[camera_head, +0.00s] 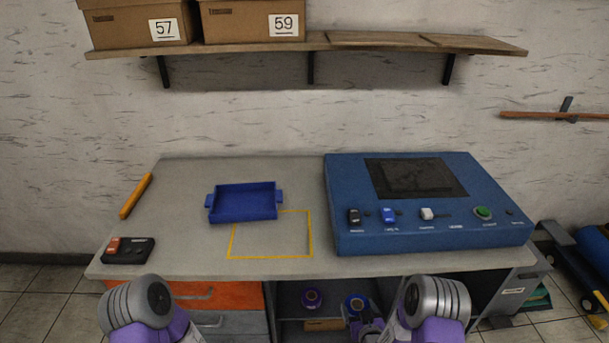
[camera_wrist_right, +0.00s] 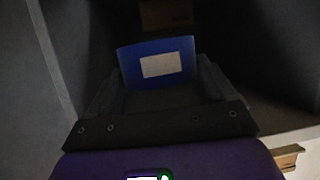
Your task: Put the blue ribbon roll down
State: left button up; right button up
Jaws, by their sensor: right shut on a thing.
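The blue ribbon roll (camera_head: 355,302) is in the open shelf space under the table, in the head view. My right gripper (camera_head: 362,318) is shut on it. In the right wrist view the roll (camera_wrist_right: 128,64) shows as a blue curved face with a white label between the dark fingers. Whether its underside touches a shelf surface is hidden. Of my left arm only a rounded grey and purple link shows at the lower left. My left gripper is out of view.
A purple roll (camera_head: 312,298) stands left of the blue one. A brown box (camera_head: 324,324) lies lower in the compartment. Above, the table (camera_head: 180,245) bears a blue tray (camera_head: 243,214) and a blue machine (camera_head: 430,236).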

jog(key=s+r+p, duration=0.2)
jog(key=s+r, duration=0.1)
jog(key=r, duration=0.6)
jog(key=s+r+m+h+p, duration=0.1)
jog(key=s+r+p, duration=0.2)
jog(key=r, duration=0.7)
jog(key=shift+d+r+m+h, duration=0.15)
jog(key=shift+d+m+h, duration=0.1)
jog(key=shift+m+h, duration=0.05)
jog(key=shift+s+d, duration=0.1)
